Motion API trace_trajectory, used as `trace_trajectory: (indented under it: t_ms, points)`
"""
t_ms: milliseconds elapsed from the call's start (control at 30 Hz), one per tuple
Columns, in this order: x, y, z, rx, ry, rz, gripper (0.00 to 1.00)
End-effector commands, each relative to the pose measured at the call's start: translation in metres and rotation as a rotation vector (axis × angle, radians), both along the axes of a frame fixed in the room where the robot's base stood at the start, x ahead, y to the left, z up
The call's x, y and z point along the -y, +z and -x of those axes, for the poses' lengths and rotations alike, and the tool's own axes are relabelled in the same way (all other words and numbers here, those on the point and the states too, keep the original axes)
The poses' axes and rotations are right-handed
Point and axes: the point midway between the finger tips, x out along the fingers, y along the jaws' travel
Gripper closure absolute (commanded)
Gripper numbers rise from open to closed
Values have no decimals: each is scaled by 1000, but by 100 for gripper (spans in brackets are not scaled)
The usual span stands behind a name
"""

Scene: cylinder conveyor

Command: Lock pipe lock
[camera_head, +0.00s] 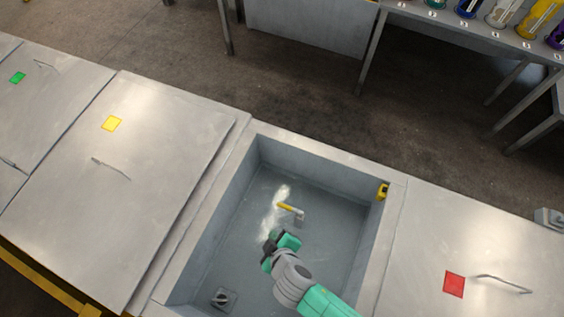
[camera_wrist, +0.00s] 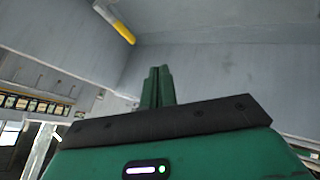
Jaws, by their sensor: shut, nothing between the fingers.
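A lever with a yellow handle (camera_head: 287,207) and a grey metal body stands inside the open sunken bin (camera_head: 335,215). I take it to be the pipe lock. In the wrist view the yellow-ended lever (camera_wrist: 121,27) shows at the top, left of and beyond my fingers. My gripper (camera_head: 270,238) is inside the bin, nearer the camera than the lever and apart from it. In the wrist view my gripper (camera_wrist: 157,72) has its green fingers pressed together, with nothing between them. The lever's base is small and hard to make out.
A bright white patch (camera_head: 270,212) lies beside the lever. A dark fitting (camera_head: 224,298) sits in the bin's lower left corner, and a yellow block (camera_head: 382,191) is on its right wall. Closed lids with yellow (camera_head: 111,123) and red (camera_head: 453,284) squares flank the bin.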

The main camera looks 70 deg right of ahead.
Motion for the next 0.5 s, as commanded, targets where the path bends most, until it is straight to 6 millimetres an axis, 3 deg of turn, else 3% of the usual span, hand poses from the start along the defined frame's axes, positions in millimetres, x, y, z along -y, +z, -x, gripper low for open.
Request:
trace_trajectory:
  t_ms: [33, 133, 500]
  points:
    - [0, -2, 15, -33, -8, -2, 100]
    - [0, -12, 31, -68, -16, -2, 100]
    - [0, -17, 34, -74, -17, -3, 100]
